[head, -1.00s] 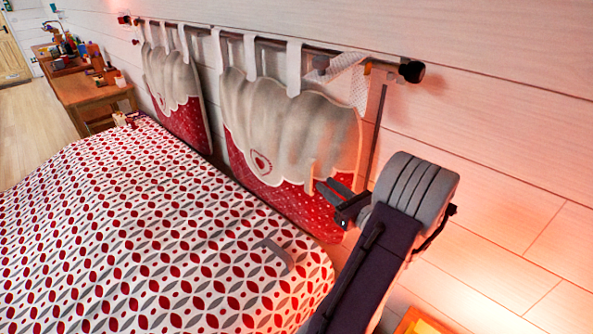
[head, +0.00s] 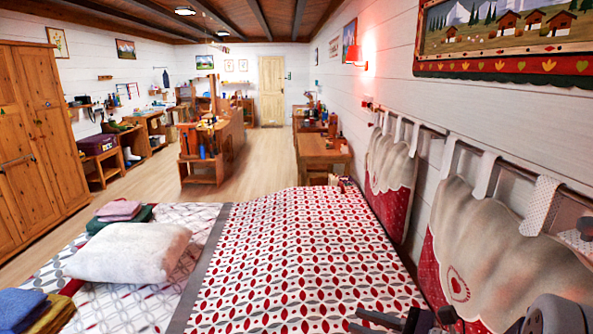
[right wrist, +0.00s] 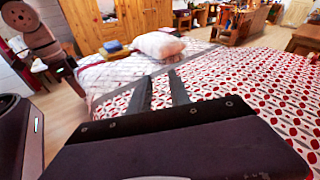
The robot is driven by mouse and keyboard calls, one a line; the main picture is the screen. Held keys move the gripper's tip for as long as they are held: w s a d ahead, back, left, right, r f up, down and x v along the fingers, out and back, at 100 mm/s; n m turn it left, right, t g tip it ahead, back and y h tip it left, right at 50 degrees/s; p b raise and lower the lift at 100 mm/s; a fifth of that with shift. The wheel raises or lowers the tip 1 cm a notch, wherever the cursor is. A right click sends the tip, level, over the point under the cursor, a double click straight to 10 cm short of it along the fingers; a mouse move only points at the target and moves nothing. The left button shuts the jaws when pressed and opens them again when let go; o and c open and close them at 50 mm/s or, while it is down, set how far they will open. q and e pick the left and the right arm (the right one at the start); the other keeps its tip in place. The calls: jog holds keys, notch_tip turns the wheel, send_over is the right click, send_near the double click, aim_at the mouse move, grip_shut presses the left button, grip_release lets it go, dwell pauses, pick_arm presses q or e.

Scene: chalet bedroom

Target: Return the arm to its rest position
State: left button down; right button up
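My right gripper (head: 362,321) is at the bottom right edge of the head view, near the bed's right side and the hanging headboard cushions. In the right wrist view its two dark fingers (right wrist: 160,88) stand apart with nothing between them. It is open and empty, and the patterned bedcover shows behind the fingers. Part of my right arm (head: 555,315) shows in the bottom right corner. My left gripper cannot be made out in either view.
The bed with its red and grey patterned cover (head: 290,255) fills the front. A white pillow (head: 135,252) lies on its left part. Headboard cushions (head: 390,165) hang from a rail along the right wall. Open floor (head: 250,160) lies beyond the bed.

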jog(key=s+a+f+n+g+h+p, duration=0.2)
jog(key=s+a+f+n+g, duration=0.2)
jog(key=s+a+n+g, duration=0.6)
jog(key=s+d+f+n+g+h+p, duration=0.2)
jog(key=s+f+n+h, duration=0.25)
jog(key=s, duration=0.35)
jog(key=w+d+f+n+t+h, duration=0.3)
jog(key=w+d+n+h, duration=0.2)
jog(key=d+n, duration=0.3)
jog(key=shift+w+d+n+t+h, duration=0.4)
jog(key=shift+w+d, duration=0.25)
jog(key=shift+d, duration=0.4)
